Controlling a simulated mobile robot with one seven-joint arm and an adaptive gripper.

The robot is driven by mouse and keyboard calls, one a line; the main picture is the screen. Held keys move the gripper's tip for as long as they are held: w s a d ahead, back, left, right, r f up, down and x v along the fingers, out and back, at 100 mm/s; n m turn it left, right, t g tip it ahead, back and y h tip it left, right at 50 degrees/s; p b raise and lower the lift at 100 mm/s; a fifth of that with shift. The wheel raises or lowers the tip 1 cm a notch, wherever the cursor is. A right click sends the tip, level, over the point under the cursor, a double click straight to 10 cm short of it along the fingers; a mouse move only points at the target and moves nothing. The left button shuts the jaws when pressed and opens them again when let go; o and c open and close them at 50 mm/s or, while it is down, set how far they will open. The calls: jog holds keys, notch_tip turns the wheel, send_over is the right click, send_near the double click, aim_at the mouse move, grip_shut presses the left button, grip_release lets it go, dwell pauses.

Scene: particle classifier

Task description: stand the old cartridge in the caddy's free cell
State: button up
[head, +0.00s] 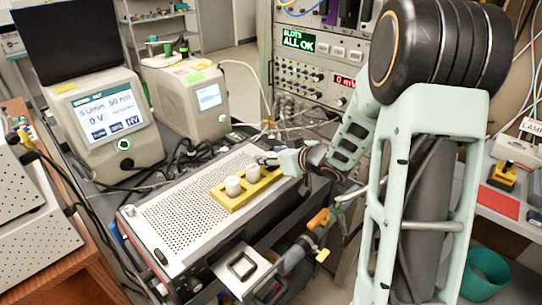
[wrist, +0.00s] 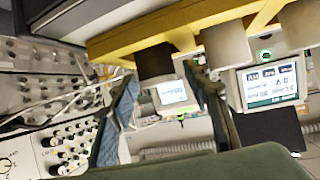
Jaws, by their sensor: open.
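The yellow caddy (head: 232,200) lies on the perforated top of an instrument box. Two white cartridges (head: 233,185) (head: 252,173) stand in it. The old cartridge, dark, stands at the caddy's right end; it shows best in the wrist view (wrist: 154,62), which is upside down, with its base at the yellow caddy (wrist: 125,40). My gripper (head: 270,159) is at that end, and in the wrist view its two fingers (wrist: 160,82) are spread, one on either side of the dark cartridge. Finger contact with it cannot be told. The cell's inside is hidden.
The perforated instrument box (head: 185,210) has free room on its top left of the caddy. An open drawer (head: 245,270) juts out in front. A rack panel (head: 310,75) reading "SLOTS ALL OK" stands behind my arm. Two screened instruments (head: 100,120) (head: 190,95) stand at the back left.

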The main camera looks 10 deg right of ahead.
jog(key=p+v, duration=0.2)
jog(key=v, duration=1)
jog(key=shift+w+a, duration=0.1)
